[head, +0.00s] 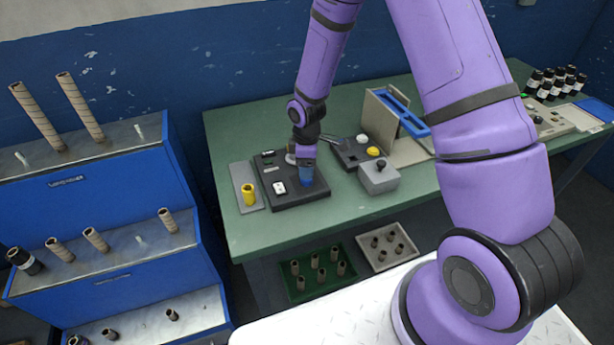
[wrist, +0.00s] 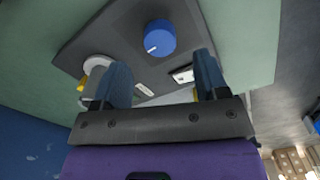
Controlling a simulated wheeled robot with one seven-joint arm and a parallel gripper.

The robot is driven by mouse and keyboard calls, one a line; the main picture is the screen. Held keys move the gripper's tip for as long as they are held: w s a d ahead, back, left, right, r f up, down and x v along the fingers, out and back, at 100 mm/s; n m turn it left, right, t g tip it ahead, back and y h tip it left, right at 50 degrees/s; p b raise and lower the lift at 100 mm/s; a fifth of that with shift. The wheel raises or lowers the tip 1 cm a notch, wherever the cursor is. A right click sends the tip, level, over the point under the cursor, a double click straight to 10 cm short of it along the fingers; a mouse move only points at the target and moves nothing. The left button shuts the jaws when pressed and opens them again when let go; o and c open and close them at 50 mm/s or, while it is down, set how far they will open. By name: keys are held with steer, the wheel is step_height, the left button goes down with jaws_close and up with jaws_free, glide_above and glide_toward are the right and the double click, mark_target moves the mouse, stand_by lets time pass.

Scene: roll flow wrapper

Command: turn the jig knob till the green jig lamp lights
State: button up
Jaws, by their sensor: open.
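The jig is a dark panel (head: 297,199) on the green bench; it also fills the upper middle of the wrist view (wrist: 120,32). Its blue round knob (wrist: 160,36) has a white pointer line toward its lower left. My gripper (wrist: 163,78) is open, with one blue finger on each side of the picture, and the knob shows beyond the gap, apart from both fingers. A white switch (head: 279,187) sits on the panel. I cannot make out a lit green lamp.
A yellow cylinder (head: 248,195) stands on a grey plate left of the jig. A grey box with a round knob (head: 379,176) and a second dark panel (head: 352,153) stand to the right. A blue rack with cardboard rolls (head: 95,190) is at left.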

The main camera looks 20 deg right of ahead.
steer(key=shift+f, duration=2.6)
steer(key=c, duration=0.9)
